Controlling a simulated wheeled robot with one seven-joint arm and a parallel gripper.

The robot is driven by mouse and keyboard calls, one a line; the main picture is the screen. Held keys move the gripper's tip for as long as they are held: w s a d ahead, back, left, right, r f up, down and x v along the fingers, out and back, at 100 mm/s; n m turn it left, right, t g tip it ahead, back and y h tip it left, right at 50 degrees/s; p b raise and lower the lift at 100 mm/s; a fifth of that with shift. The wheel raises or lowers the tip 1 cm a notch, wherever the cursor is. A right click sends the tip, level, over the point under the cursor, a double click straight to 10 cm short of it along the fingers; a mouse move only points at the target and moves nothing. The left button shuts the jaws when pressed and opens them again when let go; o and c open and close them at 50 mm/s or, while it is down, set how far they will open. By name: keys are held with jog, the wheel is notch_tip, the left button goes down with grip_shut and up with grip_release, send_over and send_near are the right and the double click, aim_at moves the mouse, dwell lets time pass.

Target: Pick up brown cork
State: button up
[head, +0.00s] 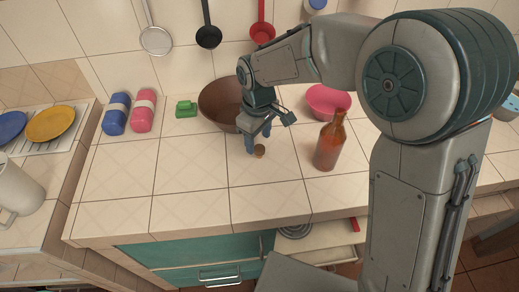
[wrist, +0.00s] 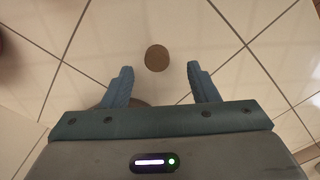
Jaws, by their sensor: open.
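The brown cork (head: 260,151) stands on the tiled counter in the head view, just below and beside my gripper's fingers. In the wrist view the cork (wrist: 157,58) shows as a round brown top, a little beyond the fingertips and roughly midway between them. My gripper (head: 258,140) points down over the counter; it also shows in the wrist view (wrist: 160,72) with its two blue fingers apart and nothing between them. The exact height of the fingertips above the counter is hard to tell.
An amber bottle (head: 329,145) stands right of the cork. A brown bowl (head: 214,106) is behind my gripper, and a pink bowl (head: 320,98) is behind the bottle. A green sponge (head: 187,109) lies further left. The counter's front and left (head: 150,180) are clear.

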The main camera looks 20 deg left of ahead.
aim_at(259, 148)
jog(key=shift+w+f+p, duration=0.15)
jog(key=shift+f+p, duration=0.3)
jog(key=shift+f, duration=2.15)
jog(key=c, duration=1)
